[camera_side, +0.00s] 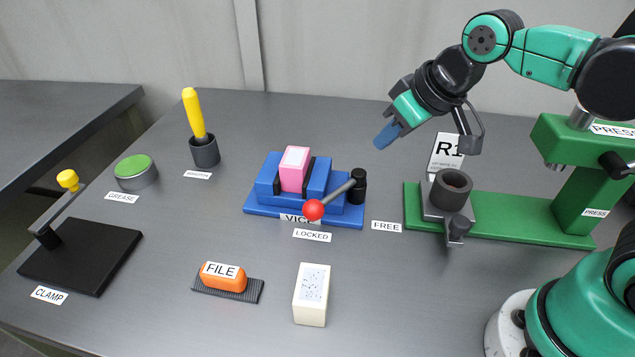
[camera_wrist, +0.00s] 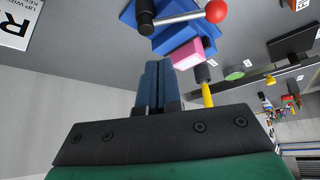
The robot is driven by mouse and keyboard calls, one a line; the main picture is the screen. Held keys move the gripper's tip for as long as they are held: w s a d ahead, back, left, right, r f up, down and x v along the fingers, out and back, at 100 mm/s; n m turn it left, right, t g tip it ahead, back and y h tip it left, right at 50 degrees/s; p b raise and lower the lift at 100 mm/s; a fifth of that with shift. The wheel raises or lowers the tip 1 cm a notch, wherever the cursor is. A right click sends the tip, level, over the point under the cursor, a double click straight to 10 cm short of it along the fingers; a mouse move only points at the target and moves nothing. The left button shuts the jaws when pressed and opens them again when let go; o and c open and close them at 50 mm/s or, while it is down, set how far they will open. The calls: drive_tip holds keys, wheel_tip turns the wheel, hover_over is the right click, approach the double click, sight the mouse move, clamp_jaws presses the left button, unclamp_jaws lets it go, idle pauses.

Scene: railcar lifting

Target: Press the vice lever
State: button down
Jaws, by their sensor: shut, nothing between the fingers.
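The blue vice (camera_side: 262,192) stands on the middle of the table with a pink block (camera_side: 294,170) between its jaws. Its grey lever (camera_side: 338,191) runs from a black post (camera_side: 358,186) down-left to a red ball knob (camera_side: 313,210), above the LOCKED label (camera_side: 312,235). In the wrist view the vice (camera_wrist: 186,38), the lever (camera_wrist: 180,18) and the red knob (camera_wrist: 216,11) show at the top. My gripper (camera_side: 386,136) is shut and empty, raised above and to the right of the vice, apart from it. Its blue fingers also show in the wrist view (camera_wrist: 154,68).
A FREE label (camera_side: 386,226) lies right of the vice. The green press (camera_side: 510,215) stands further right with a grey cylinder (camera_side: 451,190). The orange file (camera_side: 223,277) and a cream block (camera_side: 312,294) lie in front. A clamp (camera_side: 80,255), grease tin (camera_side: 136,172) and yellow-handled tool (camera_side: 194,115) are left.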

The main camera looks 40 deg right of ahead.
sight(335, 195)
drive_tip(key=w+a+n+g, duration=0.1)
drive_tip(key=w+a+n, duration=0.1)
drive_tip(key=a, duration=0.3)
drive_tip(key=w+a+n+g+y, duration=0.1)
drive_tip(key=w+a+n, duration=0.1)
drive_tip(key=w+a, duration=0.2)
drive_tip(key=shift+w+a+r+g, duration=0.25)
drive_tip(key=shift+a+g, duration=0.15)
drive_tip(key=shift+a, duration=0.45)
drive_tip(key=x, duration=1)
drive_tip(key=shift+a, duration=0.15)
drive_tip(key=shift+s+d+f, duration=0.15)
drive_tip(key=shift+s+d, duration=0.25)
drive_tip(key=shift+s, duration=0.2)
drive_tip(key=shift+s+d+f, duration=0.15)
drive_tip(key=shift+s+d, duration=0.25)
drive_tip(key=shift+s, duration=0.2)
drive_tip(key=shift+s+d+f, duration=0.1)
drive_tip(key=shift+s+d, duration=0.15)
drive_tip(key=shift+s, duration=0.2)
drive_tip(key=shift+s+n, duration=0.1)
drive_tip(key=shift+n, duration=0.2)
